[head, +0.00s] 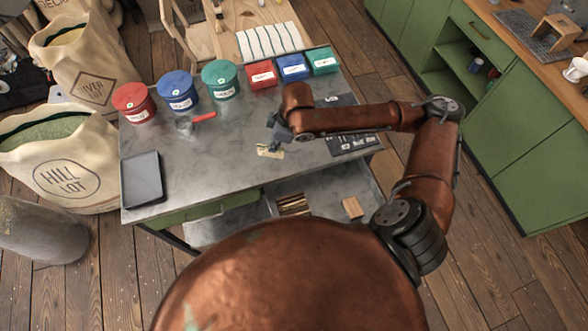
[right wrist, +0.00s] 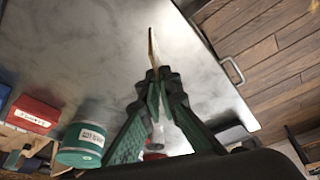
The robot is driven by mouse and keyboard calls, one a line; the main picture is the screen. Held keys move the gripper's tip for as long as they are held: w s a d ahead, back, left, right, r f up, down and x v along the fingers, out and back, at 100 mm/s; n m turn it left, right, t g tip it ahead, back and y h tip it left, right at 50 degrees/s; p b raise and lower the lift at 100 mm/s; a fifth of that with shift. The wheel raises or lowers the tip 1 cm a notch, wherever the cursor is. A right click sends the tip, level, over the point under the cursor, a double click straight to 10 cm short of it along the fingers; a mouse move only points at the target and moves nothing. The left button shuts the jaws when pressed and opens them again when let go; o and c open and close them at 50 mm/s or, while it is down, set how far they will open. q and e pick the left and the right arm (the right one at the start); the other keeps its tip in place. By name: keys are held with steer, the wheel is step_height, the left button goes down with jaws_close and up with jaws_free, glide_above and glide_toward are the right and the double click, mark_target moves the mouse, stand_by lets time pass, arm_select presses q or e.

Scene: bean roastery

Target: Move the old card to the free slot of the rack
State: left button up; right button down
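A small cream card (head: 270,151) with dark marks shows at the tip of my right gripper (head: 272,138), low over the grey table. In the right wrist view the fingers of the right gripper (right wrist: 158,78) come together on the card (right wrist: 152,48), which is seen nearly edge-on and stands out past the fingertips. A dark flat board (head: 352,143) with pale markings lies on the right of the table, partly hidden by my right arm; I cannot tell whether it is the rack or which slot is free. My left gripper is not in view.
Red, blue and green tubs (head: 178,91) and small boxes (head: 292,68) line the table's back. A red-handled scoop (head: 203,118) lies before them. A dark tray (head: 142,179) is at the left. An open drawer (head: 335,184) is in front. The table's middle left is clear.

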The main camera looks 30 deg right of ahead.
arm_select(q)
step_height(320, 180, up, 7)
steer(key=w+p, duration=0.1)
steer(key=p, duration=0.4)
arm_select(e)
steer(key=s+d+f+n+g, duration=0.1)
steer(key=s+f+n+g, duration=0.1)
steer(key=s+f+n, duration=0.45)
arm_select(q)
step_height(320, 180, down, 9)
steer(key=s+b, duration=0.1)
steer(key=b, duration=0.8)
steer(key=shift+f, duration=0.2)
arm_select(e)
steer(key=s+f+m, duration=0.1)
steer(key=s+f, duration=0.2)
steer(key=f, duration=0.7)
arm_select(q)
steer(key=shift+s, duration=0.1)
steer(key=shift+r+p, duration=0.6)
arm_select(e)
steer(key=shift+d, duration=0.15)
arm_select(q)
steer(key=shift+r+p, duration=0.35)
arm_select(e)
steer(key=shift+f, duration=0.2)
